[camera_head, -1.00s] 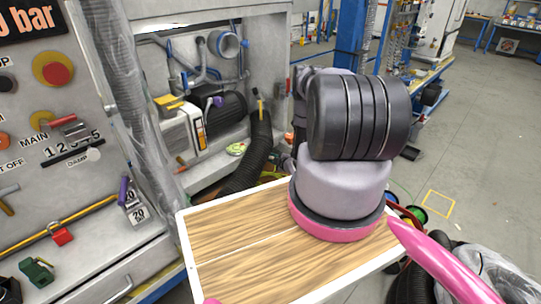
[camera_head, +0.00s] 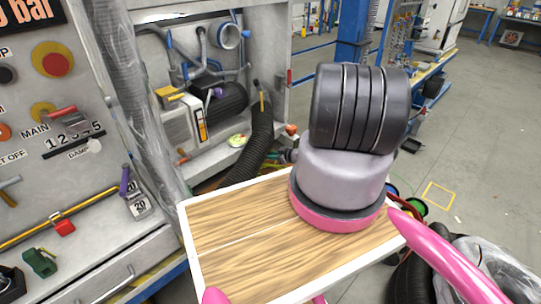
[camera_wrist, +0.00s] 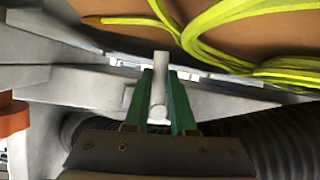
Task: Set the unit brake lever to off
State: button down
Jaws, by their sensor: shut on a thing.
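In the wrist view, my gripper (camera_wrist: 160,78) has two green fingers shut on a pale grey upright bar (camera_wrist: 160,62), one finger on each side. The bar looks like a lever handle, with a small round grey part at its foot. I see no label on it, so its off position cannot be read. The head view does not show my gripper; my own arm blocks part of the scene there.
A black corrugated hose (camera_head: 251,150) runs down from the open machine bay; ribbed hose also shows in the wrist view (camera_wrist: 282,138). Yellow-green cables (camera_wrist: 215,20) lie over a brown surface. An orange part (camera_wrist: 13,118) is at left. A control panel (camera_head: 20,105) stands left.

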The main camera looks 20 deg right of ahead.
jog(key=shift+s+a+m+y, duration=0.1)
jog(key=shift+a+m+y, duration=0.1)
jog(key=shift+m+y, duration=0.15)
dwell(0.3)
jog(key=c, duration=0.8)
grip_release()
jog(key=shift+o, duration=0.2)
jog(key=v, duration=1)
jog(key=shift+s+d, duration=0.2)
jog(key=shift+s, duration=0.1)
jog(key=shift+r, duration=0.15)
